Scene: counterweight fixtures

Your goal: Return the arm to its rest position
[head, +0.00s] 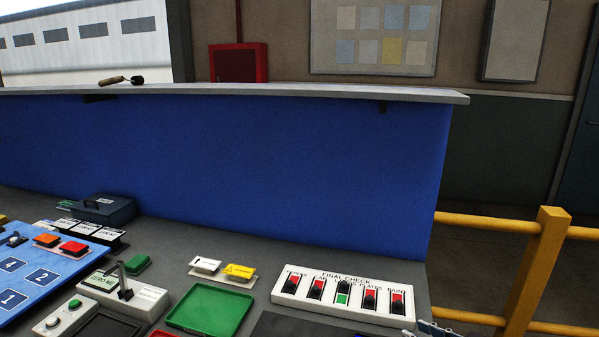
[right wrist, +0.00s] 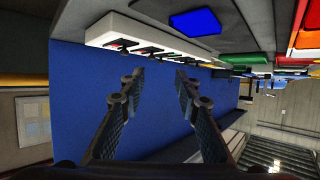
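My right gripper (right wrist: 159,76) is open and empty in the right wrist view, its two dark fingers apart with blue panel between and behind them. In the head view only a small part of my right gripper (head: 431,328) shows at the bottom edge, just right of the white FINAL CHECK panel (head: 343,304). That panel also shows in the right wrist view (right wrist: 150,40), beyond the fingertips. I see no contact between the fingers and the panel. My left gripper is not in view.
A green tray (head: 209,309), a white lever box (head: 125,298) and a blue numbered board (head: 42,270) stand on the grey bench (head: 190,241). A tall blue partition (head: 260,170) closes the back. A yellow railing (head: 535,270) stands right of the bench.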

